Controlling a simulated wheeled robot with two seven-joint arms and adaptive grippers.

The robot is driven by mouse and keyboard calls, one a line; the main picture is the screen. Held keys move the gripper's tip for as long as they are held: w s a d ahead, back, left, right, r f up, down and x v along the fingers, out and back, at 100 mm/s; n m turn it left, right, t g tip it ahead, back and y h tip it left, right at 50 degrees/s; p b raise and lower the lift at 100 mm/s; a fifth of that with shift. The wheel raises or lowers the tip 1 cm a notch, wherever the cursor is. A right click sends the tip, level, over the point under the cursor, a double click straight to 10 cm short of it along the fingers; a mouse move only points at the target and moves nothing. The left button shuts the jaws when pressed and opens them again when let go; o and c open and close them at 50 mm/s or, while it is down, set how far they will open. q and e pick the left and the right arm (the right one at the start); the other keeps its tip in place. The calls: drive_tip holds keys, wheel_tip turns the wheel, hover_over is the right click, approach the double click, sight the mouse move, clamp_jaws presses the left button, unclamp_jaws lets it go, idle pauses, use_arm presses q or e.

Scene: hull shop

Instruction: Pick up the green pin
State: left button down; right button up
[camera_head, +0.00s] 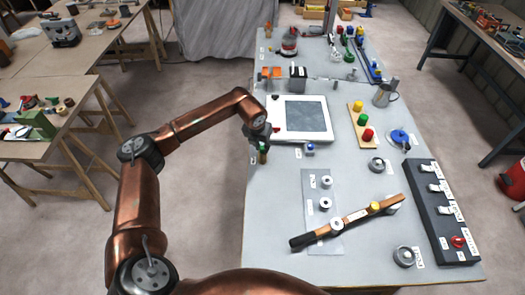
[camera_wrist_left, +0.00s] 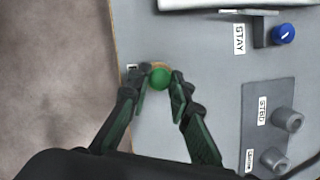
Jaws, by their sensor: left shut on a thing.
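The green pin (camera_wrist_left: 160,77) shows as a round green top in the left wrist view, close to the table's left edge. My left gripper (camera_wrist_left: 158,85) is shut on it, with one finger on each side. In the head view my left gripper (camera_head: 261,140) reaches down over the table's left edge, and a bit of green shows at its fingers. A brown piece shows just below the fingers in the head view and a brown rim shows by the pin in the wrist view. I cannot tell whether the pin is lifted. My right gripper is in neither view.
A white-framed panel (camera_head: 301,118) lies just right of the gripper. A blue-knobbed part (camera_head: 310,149) stands near it. A wooden board (camera_head: 362,126) with yellow, green and red knobs, a long wooden-and-black bar (camera_head: 350,220) and a dark switch box (camera_head: 440,212) lie further right.

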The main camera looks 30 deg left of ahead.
use_arm(q)
wheel_tip(320, 180, up, 10)
drive_tip(key=shift+p, duration=0.35)
idle(1.0)
